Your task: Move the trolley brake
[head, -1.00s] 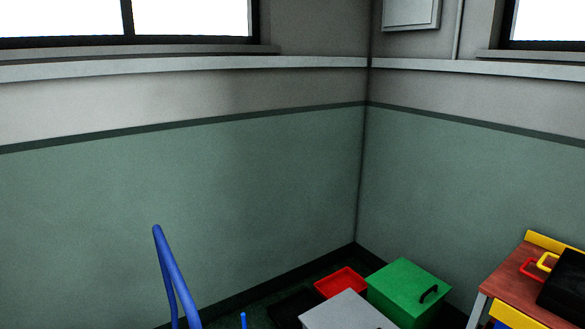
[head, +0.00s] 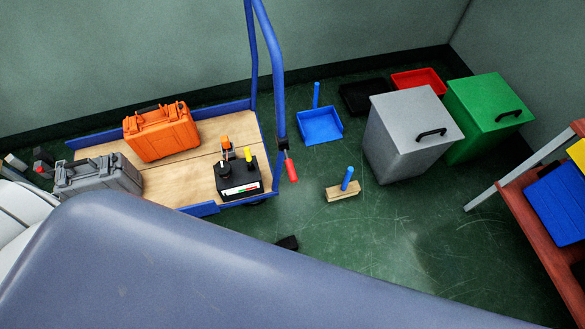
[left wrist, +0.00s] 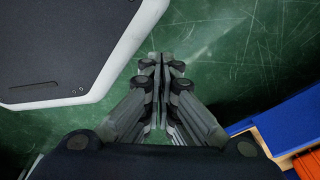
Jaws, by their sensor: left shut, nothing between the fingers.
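The trolley (head: 190,207) stands at the left in the head view, with a wooden deck, blue rim and tall blue push handle (head: 272,65). A red-gripped lever (head: 291,168), which looks like the brake, hangs at the lower end of the handle from a black mount (head: 282,148), tilted slightly down to the right. My right gripper is in neither view.
The deck carries an orange case (head: 160,132), a grey case (head: 100,178) and a black device (head: 238,181). A blue dustpan (head: 320,126), a brush (head: 342,191), a grey bin (head: 412,135) and a green bin (head: 486,118) stand right of it. Floor before the bins is clear.

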